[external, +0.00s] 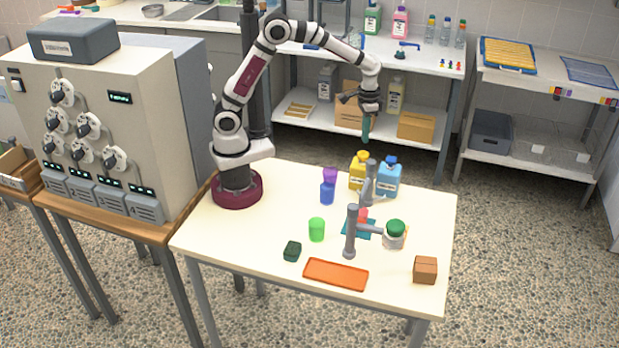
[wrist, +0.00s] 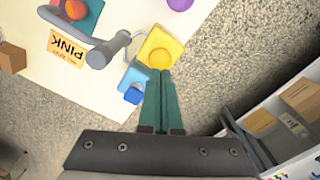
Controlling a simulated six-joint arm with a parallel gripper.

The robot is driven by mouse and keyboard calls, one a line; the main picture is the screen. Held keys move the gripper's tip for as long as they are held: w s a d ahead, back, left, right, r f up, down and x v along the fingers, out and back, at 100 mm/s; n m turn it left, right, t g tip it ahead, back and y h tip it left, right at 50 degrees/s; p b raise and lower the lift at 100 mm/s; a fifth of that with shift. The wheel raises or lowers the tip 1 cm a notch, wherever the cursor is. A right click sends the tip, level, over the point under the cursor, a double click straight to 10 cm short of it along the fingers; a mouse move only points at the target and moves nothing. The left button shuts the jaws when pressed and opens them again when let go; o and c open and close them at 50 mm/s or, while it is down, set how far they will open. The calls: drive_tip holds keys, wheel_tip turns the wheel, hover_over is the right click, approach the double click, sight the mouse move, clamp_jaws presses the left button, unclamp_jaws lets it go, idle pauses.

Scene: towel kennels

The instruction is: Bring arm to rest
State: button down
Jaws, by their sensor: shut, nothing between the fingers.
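My gripper (external: 366,128) hangs in the air above the far right part of the table, over the bottles, with its green fingers pointing down. In the wrist view its fingers (wrist: 160,82) lie together with nothing between them. My arm is raised and bent, with its dark red base on the left of the white table (external: 240,258). A yellow bottle (external: 359,172) and a blue bottle (external: 388,178) stand below the gripper, apart from it. The yellow bottle (wrist: 158,48) and the blue bottle (wrist: 131,84) also show in the wrist view near the fingertips.
Grey stands (external: 351,230) rise from the table beside a green-topped jar (external: 395,234). A blue and purple item (external: 328,187), green cup (external: 317,230), dark green block (external: 292,251), orange tray (external: 336,275) and brown box (external: 425,270) occupy the table. A knobbed cabinet (external: 118,100) stands left.

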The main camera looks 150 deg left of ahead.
wheel_tip(320, 180, up, 3)
drive_tip(key=shift+r, duration=0.1)
idle(0.4)
drive_tip(key=w+d+r+m, duration=0.25)
drive_tip(key=d+m, duration=0.25)
drive_tip(key=d, duration=0.6)
drive_tip(key=w+d+r+m, duration=0.1)
drive_tip(key=w+d+m, duration=0.4)
drive_tip(key=d, duration=0.7)
drive_tip(key=s+d+f+m+y, duration=0.1)
drive_tip(key=s+d+f+m, duration=0.1)
drive_tip(key=s+d+m, duration=0.7)
drive_tip(key=d+m, duration=0.1)
drive_tip(key=d, duration=0.1)
drive_tip(key=shift+s+d+f+m+y, duration=0.3)
drive_tip(key=shift+d+f+y, duration=0.05)
drive_tip(key=shift+d+y, duration=0.05)
